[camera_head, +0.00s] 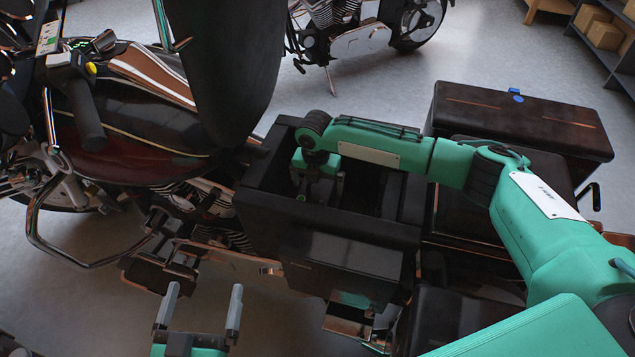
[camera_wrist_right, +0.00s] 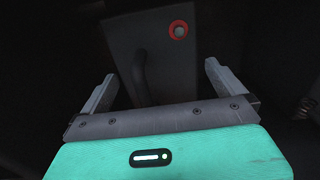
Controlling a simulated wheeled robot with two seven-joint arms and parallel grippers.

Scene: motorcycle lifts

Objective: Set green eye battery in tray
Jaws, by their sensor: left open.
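My right gripper (camera_head: 318,185) is down inside an open black box (camera_head: 375,222) on the motorcycle; the arm hides much of the inside. In the right wrist view my right gripper (camera_wrist_right: 160,72) has its fingers set wide apart. A dark block (camera_wrist_right: 145,40) with a red ring around a pale centre shows beyond and between them. It looks like a battery; whether the fingers touch it I cannot tell. I see no battery with a green eye for certain. My left gripper (camera_head: 202,300) is open and empty at the lower left, in front of the motorcycle.
The motorcycle (camera_head: 130,140) fills the left, with its handlebar and a dark upright panel (camera_head: 225,60) close to the box. A long dark case (camera_head: 520,120) stands at the right. Another motorcycle (camera_head: 365,35) and shelves with cartons (camera_head: 605,35) stand behind on open floor.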

